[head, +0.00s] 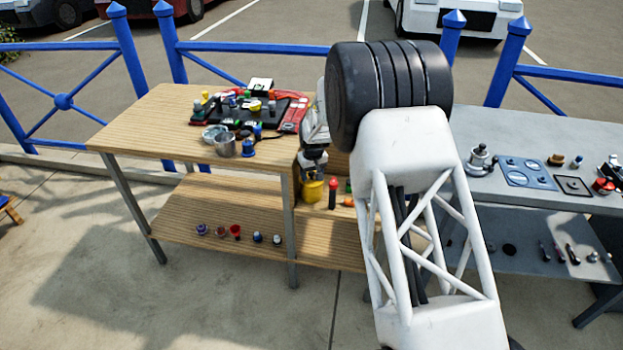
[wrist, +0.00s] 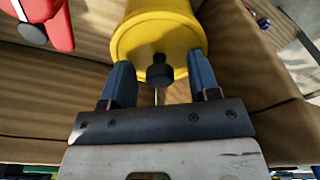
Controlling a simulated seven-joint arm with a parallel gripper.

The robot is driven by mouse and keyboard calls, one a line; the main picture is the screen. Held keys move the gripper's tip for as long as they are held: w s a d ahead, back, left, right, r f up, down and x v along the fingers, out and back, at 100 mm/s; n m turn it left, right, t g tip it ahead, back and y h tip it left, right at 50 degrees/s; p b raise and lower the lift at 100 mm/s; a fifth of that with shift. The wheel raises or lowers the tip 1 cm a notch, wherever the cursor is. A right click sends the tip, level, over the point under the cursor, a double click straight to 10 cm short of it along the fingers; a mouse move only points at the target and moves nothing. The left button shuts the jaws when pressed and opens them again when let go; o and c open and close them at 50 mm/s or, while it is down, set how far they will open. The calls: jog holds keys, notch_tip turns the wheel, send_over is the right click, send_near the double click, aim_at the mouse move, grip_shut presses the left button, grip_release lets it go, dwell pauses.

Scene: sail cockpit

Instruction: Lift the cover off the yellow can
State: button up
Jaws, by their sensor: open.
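The yellow can (head: 313,191) stands on the lower wooden shelf in the head view. In the wrist view the can (wrist: 160,25) fills the top middle, with a wide yellow rim and a dark knob (wrist: 160,72) at its near end. Where the cover ends and the can begins is not clear. My gripper (head: 313,172) is just above the can in the head view. In the wrist view my gripper (wrist: 161,68) is open, its two blue fingers on either side of the knob, with gaps between. Contact with the yellow rim cannot be told.
A red-topped dark item (head: 332,192) stands right of the can; a red object (wrist: 45,20) shows in the wrist view. The wooden tabletop (head: 150,122) is above the shelf, holding a cluttered tray. Small caps (head: 235,232) lie on the shelf's left. A grey table (head: 490,130) stands right.

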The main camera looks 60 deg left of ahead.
aim_at(311, 173)
jog(key=c, duration=1)
jog(key=shift+r, duration=0.2)
jog(key=shift+r, duration=1.45)
jog(key=shift+s+d+r, duration=0.15)
jog(key=shift+d+r, duration=0.05)
jog(key=shift+d, duration=0.05)
jog(key=s+d, duration=0.3)
jog(key=d, duration=0.4)
jog(key=s+d+r, duration=0.1)
jog(key=s+d, duration=0.3)
jog(key=d, duration=0.2)
jog(key=shift+d+r, duration=0.15)
jog(key=shift+d, duration=0.25)
